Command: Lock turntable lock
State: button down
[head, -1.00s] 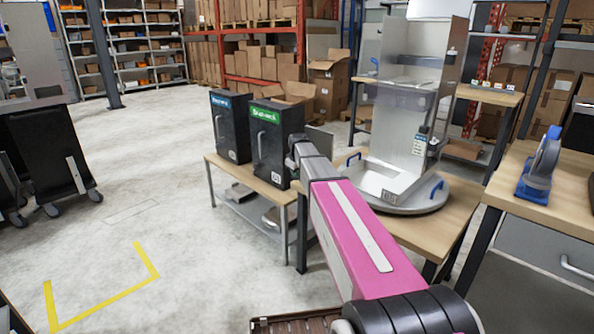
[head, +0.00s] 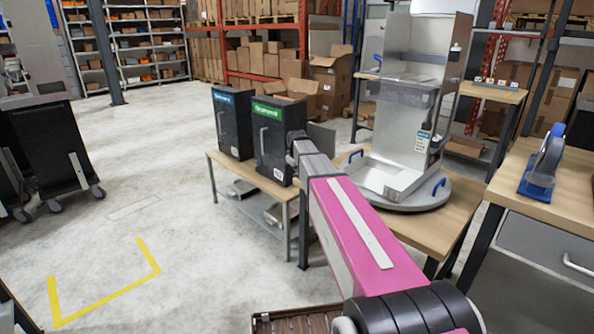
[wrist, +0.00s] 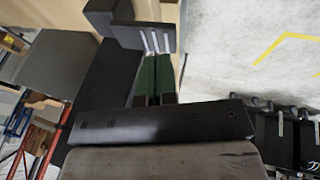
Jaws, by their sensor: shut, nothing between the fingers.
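The turntable (head: 447,196) is a round grey disc on a wooden table, right of my pink arm. It carries a tall metal frame (head: 409,122) with clear panels. Blue handles show at its right edge (head: 438,187) and left edge (head: 355,156); I cannot tell which part is the lock. My gripper is mostly hidden behind my arm in the head view, close to the black green-labelled dispenser (head: 271,150). In the wrist view my gripper (wrist: 155,78) is shut and empty, with dark surfaces close ahead; contact cannot be told.
A second black dispenser (head: 232,122) with a blue label stands left on the same low bench (head: 230,178). A blue tape-dispenser-like tool (head: 542,165) stands on the right table. Black carts (head: 55,150) stand far left. The floor (head: 150,190) between is clear, with yellow marking (head: 105,300).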

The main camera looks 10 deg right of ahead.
jog(key=shift+r, duration=0.1)
notch_tip(320, 180, up, 4)
jog(key=shift+a+r, duration=0.1)
jog(key=shift+r, duration=0.05)
notch_tip(320, 180, up, 9)
send_over(297, 176)
jog(key=s, duration=0.4)
jog(key=shift+w+a, duration=0.1)
jog(key=shift+a, duration=0.15)
jog(key=s+d+f+m+g, duration=0.3)
jog(key=s+f+m, duration=0.5)
jog(key=s+f, duration=2)
jog(key=s+g, duration=0.1)
jog(key=s, duration=0.2)
jog(key=shift+f+g+y, duration=0.3)
jog(key=shift+f+g, duration=0.05)
jog(key=shift+g, duration=0.05)
jog(key=shift+s+d, duration=0.1)
